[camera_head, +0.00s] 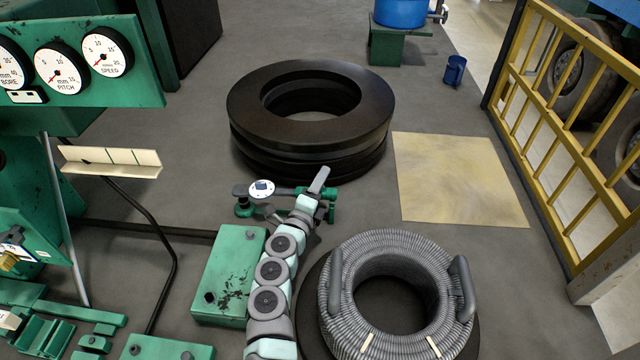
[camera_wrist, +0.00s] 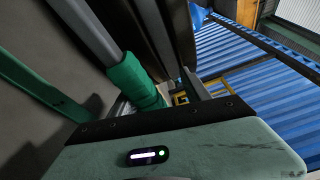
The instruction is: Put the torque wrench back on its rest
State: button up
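A green tool-like object with a round white dial (camera_head: 262,188), which looks like the torque wrench, lies crosswise just left of and behind the end of my arm in the head view. My gripper (camera_head: 318,182) is at the far end of the arm, close beside it; whether they touch is hidden. In the wrist view, dark finger parts (camera_wrist: 172,45) stand beside a grey shaft with a green sleeve (camera_wrist: 140,82); I cannot tell what that is or whether it is held. A cream angled ledge with dark lines (camera_head: 110,162) on a bent black post may be the rest.
A grey hose coil (camera_head: 345,280) lies front right. Stacked black rings (camera_head: 310,110) stand behind my gripper. A green box (camera_head: 228,275) is left of my arm. Green machinery with gauges (camera_head: 85,60) fills the left; a yellow barrier (camera_head: 560,120) stands right. A tan floor sheet (camera_head: 460,180) is clear.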

jog(key=shift+f+b, duration=0.9)
jog(key=shift+f, duration=0.25)
jog(key=shift+d+r, duration=0.1)
jog(key=shift+r, duration=0.1)
dwell(0.5)
notch_tip(320, 180, up, 3)
jog(key=p, duration=0.3)
jog(key=shift+f, duration=0.15)
jog(key=shift+f, duration=0.15)
jog(key=shift+w+f+b, duration=0.1)
jog(key=shift+f+b, duration=1.25)
dwell(0.5)
jog(key=shift+r, duration=0.2)
